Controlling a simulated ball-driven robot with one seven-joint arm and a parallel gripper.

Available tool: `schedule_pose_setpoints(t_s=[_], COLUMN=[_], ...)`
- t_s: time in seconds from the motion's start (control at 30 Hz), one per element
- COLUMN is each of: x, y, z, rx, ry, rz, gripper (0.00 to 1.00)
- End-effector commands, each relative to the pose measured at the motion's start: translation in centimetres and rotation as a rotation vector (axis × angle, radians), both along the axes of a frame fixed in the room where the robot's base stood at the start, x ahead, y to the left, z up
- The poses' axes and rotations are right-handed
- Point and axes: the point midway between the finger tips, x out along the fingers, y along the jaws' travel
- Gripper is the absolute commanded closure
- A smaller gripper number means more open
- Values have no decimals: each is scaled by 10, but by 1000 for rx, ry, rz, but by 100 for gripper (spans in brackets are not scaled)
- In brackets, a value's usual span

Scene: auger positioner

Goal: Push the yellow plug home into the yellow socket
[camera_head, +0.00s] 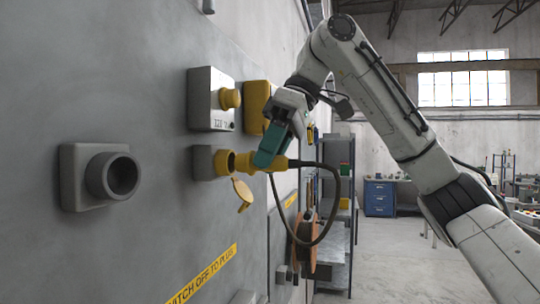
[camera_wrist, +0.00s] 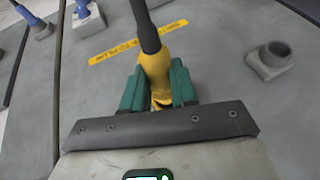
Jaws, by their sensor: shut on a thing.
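The yellow plug (camera_head: 300,163) has a dark cable that loops down from its back end. My gripper (camera_head: 271,148) is shut on the plug, with teal fingers around its body. The wrist view also shows the plug (camera_wrist: 154,67) between the two teal fingers of my gripper (camera_wrist: 158,88). The yellow socket (camera_head: 225,162) sticks out of a grey box on the wall panel, and its yellow flap (camera_head: 242,190) hangs open below. The plug's front is close to the socket mouth and roughly in line with it. The fingers partly hide the front, so I cannot tell whether it has entered.
A grey round socket (camera_head: 112,175) sits on the panel to the left. A switch box with a yellow knob (camera_head: 230,98) is above the yellow socket. A yellow warning label (camera_head: 203,275) is below. Shelving and a cable reel (camera_head: 305,232) stand beyond; the floor at right is open.

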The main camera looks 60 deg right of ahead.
Motion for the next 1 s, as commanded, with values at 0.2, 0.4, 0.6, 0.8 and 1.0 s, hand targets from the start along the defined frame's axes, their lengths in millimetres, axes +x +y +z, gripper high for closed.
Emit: schedule_pose_setpoints(t_s=[0.2, 0.4, 0.6, 0.8, 1.0], x=[0, 0, 0, 3, 7], y=[0, 0, 0, 1, 2], z=[0, 0, 0, 0, 0], rx=[0, 0, 0, 0, 0], ry=[-1, -1, -1, 0, 0], rz=[0, 0, 0, 0, 1], gripper=[100, 100, 100, 100, 100])
